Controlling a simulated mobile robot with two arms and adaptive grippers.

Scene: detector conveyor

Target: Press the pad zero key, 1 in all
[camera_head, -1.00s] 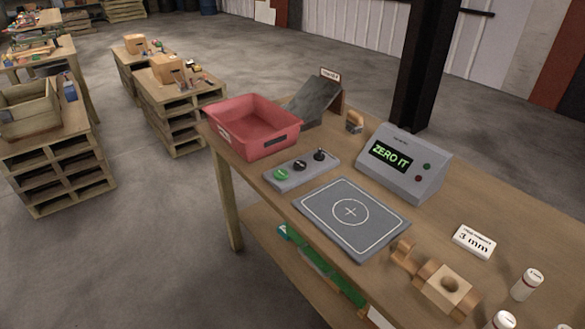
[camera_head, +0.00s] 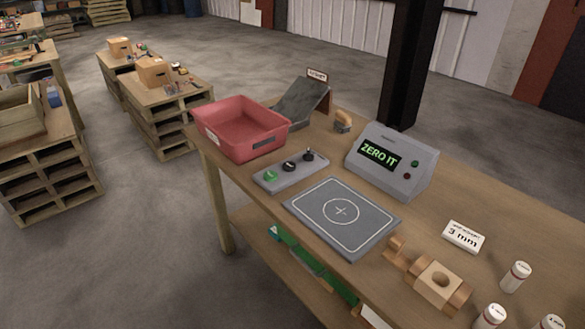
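A small grey key panel (camera_head: 291,173) lies on the wooden table between the red bin and the flat pad. It has a green key (camera_head: 271,175) at its left end, a black knob or key (camera_head: 289,166) in the middle and another black control (camera_head: 309,155) at the right end; their labels are too small to read. The grey pad (camera_head: 341,212) with a white circle and cross lies bare in front of the panel. A grey display box (camera_head: 391,163) reads "ZERO IT" in green and has a green and a red button on its face. Neither gripper is in view.
A red bin (camera_head: 241,128) and a grey ramp (camera_head: 301,101) stand at the back left. Wooden pieces (camera_head: 437,285), a "3 mm" card (camera_head: 463,236) and several white cylinders (camera_head: 515,276) occupy the right front. Pallets stand on the floor at left.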

